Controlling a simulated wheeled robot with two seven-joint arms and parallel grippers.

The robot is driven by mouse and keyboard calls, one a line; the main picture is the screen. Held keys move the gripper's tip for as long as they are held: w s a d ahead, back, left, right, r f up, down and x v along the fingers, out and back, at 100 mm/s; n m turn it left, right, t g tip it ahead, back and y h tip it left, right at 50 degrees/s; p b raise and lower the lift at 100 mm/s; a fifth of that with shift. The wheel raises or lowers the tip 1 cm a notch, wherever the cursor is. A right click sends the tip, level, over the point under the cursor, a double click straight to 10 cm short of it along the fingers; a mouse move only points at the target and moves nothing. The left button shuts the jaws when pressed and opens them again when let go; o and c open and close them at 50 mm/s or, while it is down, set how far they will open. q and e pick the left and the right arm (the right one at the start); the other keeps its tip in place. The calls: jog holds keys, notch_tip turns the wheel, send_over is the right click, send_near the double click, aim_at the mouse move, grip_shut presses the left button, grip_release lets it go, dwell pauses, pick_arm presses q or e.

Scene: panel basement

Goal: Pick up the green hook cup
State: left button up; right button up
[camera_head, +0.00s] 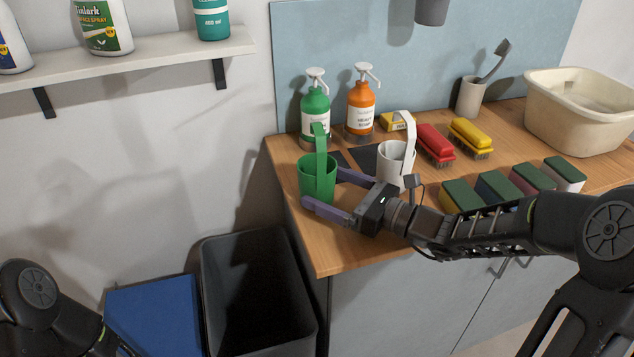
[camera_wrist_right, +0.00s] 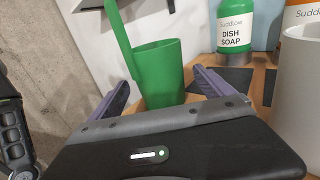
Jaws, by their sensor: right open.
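The green hook cup (camera_head: 318,180) stands near the left end of the wooden counter in the head view, with a tall flat green hook strap rising from its rim. My right gripper (camera_head: 325,193) is open, its purple fingers on either side of the cup. In the right wrist view the green cup (camera_wrist_right: 158,75) shows between and beyond the two open fingers (camera_wrist_right: 168,95). Whether a finger touches the cup is hard to tell. My left gripper is out of view; only part of my left arm shows at the lower left.
A white hook cup (camera_head: 393,165) stands right beside my right gripper. Green (camera_head: 315,110) and orange (camera_head: 360,105) pump bottles stand behind. Red (camera_head: 435,145) and yellow (camera_head: 470,138) brushes, several sponges and a beige basin (camera_head: 580,115) lie to the right. An open dark bin (camera_head: 215,290) is below the counter's left edge.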

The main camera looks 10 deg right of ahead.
aim_at(305, 179)
jog(key=x, duration=0.6)
jog(key=shift+c, duration=0.2)
jog(key=c, duration=1.4)
notch_tip(305, 179, up, 10)
jog(key=shift+r+p, duration=0.1)
jog(key=shift+p, duration=0.45)
